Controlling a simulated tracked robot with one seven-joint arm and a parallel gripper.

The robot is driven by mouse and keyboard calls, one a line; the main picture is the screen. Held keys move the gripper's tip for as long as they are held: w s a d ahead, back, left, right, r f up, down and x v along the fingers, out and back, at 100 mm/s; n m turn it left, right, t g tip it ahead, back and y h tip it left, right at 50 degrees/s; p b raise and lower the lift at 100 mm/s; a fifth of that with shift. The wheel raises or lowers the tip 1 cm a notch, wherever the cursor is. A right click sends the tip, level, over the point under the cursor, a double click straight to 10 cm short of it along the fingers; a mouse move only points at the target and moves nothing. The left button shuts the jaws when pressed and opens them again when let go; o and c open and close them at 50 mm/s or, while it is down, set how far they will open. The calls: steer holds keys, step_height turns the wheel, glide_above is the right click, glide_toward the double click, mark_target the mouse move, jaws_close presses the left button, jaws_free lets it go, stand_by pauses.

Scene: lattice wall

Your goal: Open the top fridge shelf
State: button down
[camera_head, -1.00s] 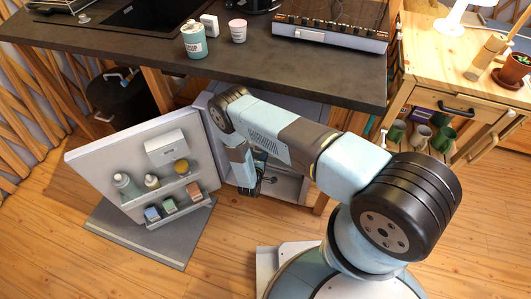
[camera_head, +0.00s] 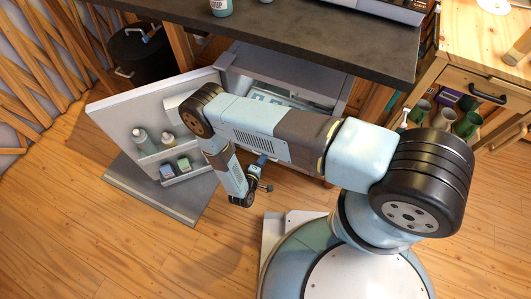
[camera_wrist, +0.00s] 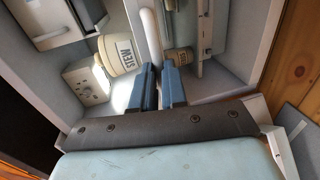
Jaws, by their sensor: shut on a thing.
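The fridge (camera_head: 235,60) stands under the dark counter, its door (camera_head: 115,110) swung open to the left. In the wrist view, my gripper (camera_wrist: 157,76) has its two blue fingers close together around the near end of a white bar-shaped handle (camera_wrist: 150,38). In the head view, my gripper (camera_head: 263,163) hangs in front of the fridge opening. The wrist view shows the white fridge interior with a round tub (camera_wrist: 122,55) and a jar (camera_wrist: 182,57). A pale shelf area (camera_head: 275,97) shows behind my arm, which hides much of it.
The door holds bottles (camera_head: 143,140) and small boxes above a grey mat (camera_head: 165,198). The counter edge (camera_head: 330,58) overhangs the fridge. A black bin (camera_head: 138,58) stands at the back left. A wooden cabinet (camera_head: 480,70) stands right. The floor in front is clear.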

steer(key=shift+s+a+f, duration=0.1)
steer(key=shift+s+f, duration=0.05)
steer(key=shift+s, duration=0.3)
steer(key=c, duration=1.2)
jaws_free()
steer(key=shift+w, duration=0.1)
steer(key=shift+o, duration=0.2)
steer(key=v, duration=1.3)
steer(key=shift+s, duration=0.4)
steer(key=shift+a, duration=0.15)
